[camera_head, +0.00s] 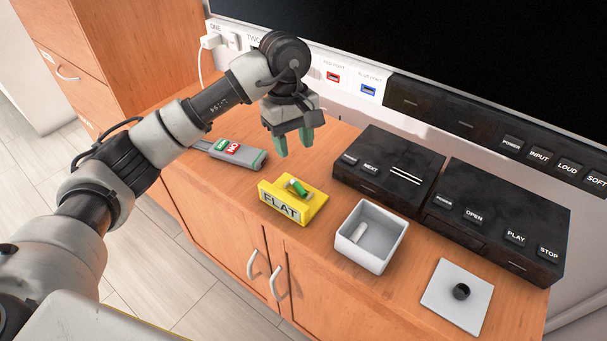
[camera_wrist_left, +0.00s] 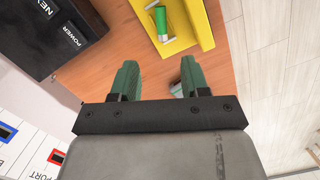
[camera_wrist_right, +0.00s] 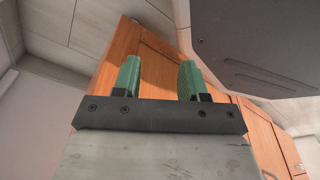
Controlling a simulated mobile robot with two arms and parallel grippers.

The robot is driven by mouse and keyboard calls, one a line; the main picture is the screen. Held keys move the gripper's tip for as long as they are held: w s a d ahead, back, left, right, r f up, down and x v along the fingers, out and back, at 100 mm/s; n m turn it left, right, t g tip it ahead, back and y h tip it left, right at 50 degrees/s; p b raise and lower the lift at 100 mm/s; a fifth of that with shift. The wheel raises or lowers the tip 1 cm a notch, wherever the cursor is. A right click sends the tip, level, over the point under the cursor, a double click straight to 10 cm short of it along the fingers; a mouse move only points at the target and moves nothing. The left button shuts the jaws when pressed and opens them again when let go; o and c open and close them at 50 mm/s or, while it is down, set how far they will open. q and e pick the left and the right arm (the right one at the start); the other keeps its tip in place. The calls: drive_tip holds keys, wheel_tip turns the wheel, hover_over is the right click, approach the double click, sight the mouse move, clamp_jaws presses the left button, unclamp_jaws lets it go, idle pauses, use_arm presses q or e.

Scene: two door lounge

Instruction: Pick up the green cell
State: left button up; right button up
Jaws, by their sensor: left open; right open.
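The green cell (camera_head: 298,187) lies in the yellow holder (camera_head: 311,208) marked FLAT on the wooden cabinet top. In the left wrist view the green cell (camera_wrist_left: 163,22) shows at the top, with pale ends, in the yellow holder (camera_wrist_left: 199,30). My left gripper (camera_head: 294,142) is open and empty, above and behind the holder, pointing down. Its fingertips (camera_wrist_left: 157,80) are apart from the cell in the left wrist view. My right gripper (camera_wrist_right: 158,75) is open and empty in the right wrist view, with cabinet doors beyond it; it is not in the head view.
A grey remote (camera_head: 231,152) lies left of the holder. A white bin (camera_head: 371,247) with a pale cylinder (camera_head: 357,232) inside stands right of it. Two black devices (camera_head: 388,168) (camera_head: 500,219) and a white plate with a black knob (camera_head: 457,298) lie further right. A large screen (camera_head: 450,50) stands behind.

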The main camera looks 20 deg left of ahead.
sight(298, 185)
use_arm(q)
drive_tip(key=f, duration=0.2)
drive_tip(key=s+f, duration=0.1)
drive_tip(key=shift+s+d+f, duration=0.1)
drive_tip(key=shift+d+f, duration=0.15)
drive_tip(key=shift+f, duration=0.45)
drive_tip(key=f, duration=0.5)
drive_tip(key=shift+s+d, duration=0.2)
drive_tip(key=shift+d, duration=0.15)
clamp_jaws()
